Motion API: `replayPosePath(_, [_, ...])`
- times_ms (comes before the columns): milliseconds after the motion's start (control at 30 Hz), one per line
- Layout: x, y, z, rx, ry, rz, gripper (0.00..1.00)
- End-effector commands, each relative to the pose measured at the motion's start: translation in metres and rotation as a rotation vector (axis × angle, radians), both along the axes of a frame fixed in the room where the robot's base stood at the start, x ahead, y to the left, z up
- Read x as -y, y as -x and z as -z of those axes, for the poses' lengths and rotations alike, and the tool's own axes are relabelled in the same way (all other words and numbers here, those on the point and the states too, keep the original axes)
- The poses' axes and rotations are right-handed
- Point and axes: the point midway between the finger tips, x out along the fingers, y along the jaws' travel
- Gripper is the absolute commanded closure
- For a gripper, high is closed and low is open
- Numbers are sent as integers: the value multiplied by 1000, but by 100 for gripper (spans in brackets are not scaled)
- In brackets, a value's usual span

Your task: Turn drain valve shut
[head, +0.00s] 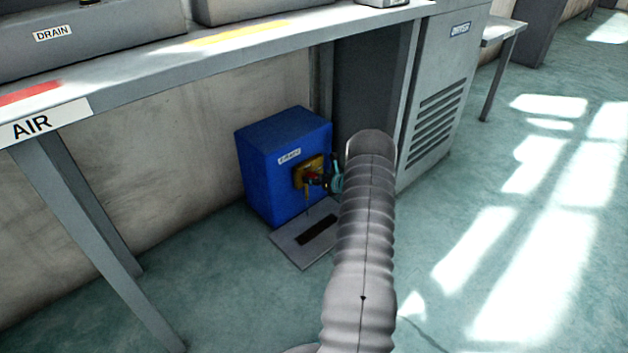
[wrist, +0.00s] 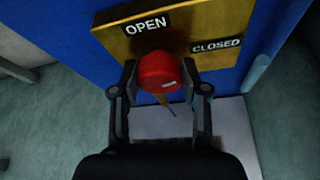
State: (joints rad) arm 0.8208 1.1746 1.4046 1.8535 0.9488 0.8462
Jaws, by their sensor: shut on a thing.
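The drain valve is on the front of a blue box (head: 262,160) on the floor under the bench; the box's label appears to read DRAIN. A brass-coloured plate (wrist: 190,25) on the box is marked OPEN on the left and CLOSED on the right. The valve's round red knob (wrist: 158,72) sits just below the OPEN mark, away from CLOSED. My gripper (wrist: 160,84) has one finger on each side of the knob and is shut on it. In the head view my gripper (head: 322,181) partly covers the plate and knob. A thin yellowish piece below the knob is partly hidden.
A grey floor plate with a dark slot (head: 291,248) lies in front of the box. The bench top (head: 150,72) overhangs it, with a leg (head: 95,240) at left. A grey louvred cabinet (head: 433,120) stands to the right. The floor at right is clear.

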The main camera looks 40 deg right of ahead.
Motion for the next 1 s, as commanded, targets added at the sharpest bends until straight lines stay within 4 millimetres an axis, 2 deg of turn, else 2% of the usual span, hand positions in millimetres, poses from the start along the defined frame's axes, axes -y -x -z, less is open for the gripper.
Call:
replayPosePath(500, [1,0,1,-24,-311,1,90])
replayPosePath(1000, [1,0,0,-28,-362,2,90])
